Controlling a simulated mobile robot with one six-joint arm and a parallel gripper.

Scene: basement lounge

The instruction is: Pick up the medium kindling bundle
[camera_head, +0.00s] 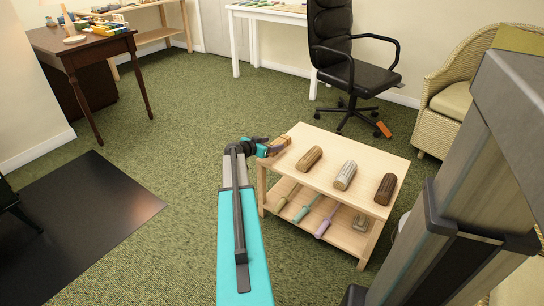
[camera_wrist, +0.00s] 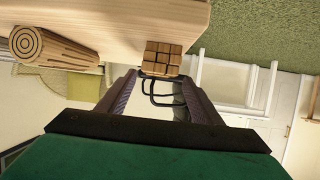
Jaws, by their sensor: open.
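A kindling bundle (camera_head: 283,143) of brown square sticks lies at the far left end of the pale wooden table (camera_head: 330,151). Its gridded end also faces the wrist view (camera_wrist: 162,59), on the tabletop edge. Whether it is the medium one, I cannot tell from size alone. My gripper (camera_head: 268,148) is at that end of the table, close beside the bundle and partly covering it. In the wrist view, my gripper (camera_wrist: 160,80) is open, with its dark fingers apart and the bundle in line with the gap, at the fingertips. I cannot tell whether they touch.
Light brown (camera_head: 309,158), greyish (camera_head: 345,175) and dark (camera_head: 385,189) logs lie on the same tabletop. Handled tools (camera_head: 307,208) and a grey block (camera_head: 360,222) are on its lower shelf. A black office chair (camera_head: 352,75) stands behind.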

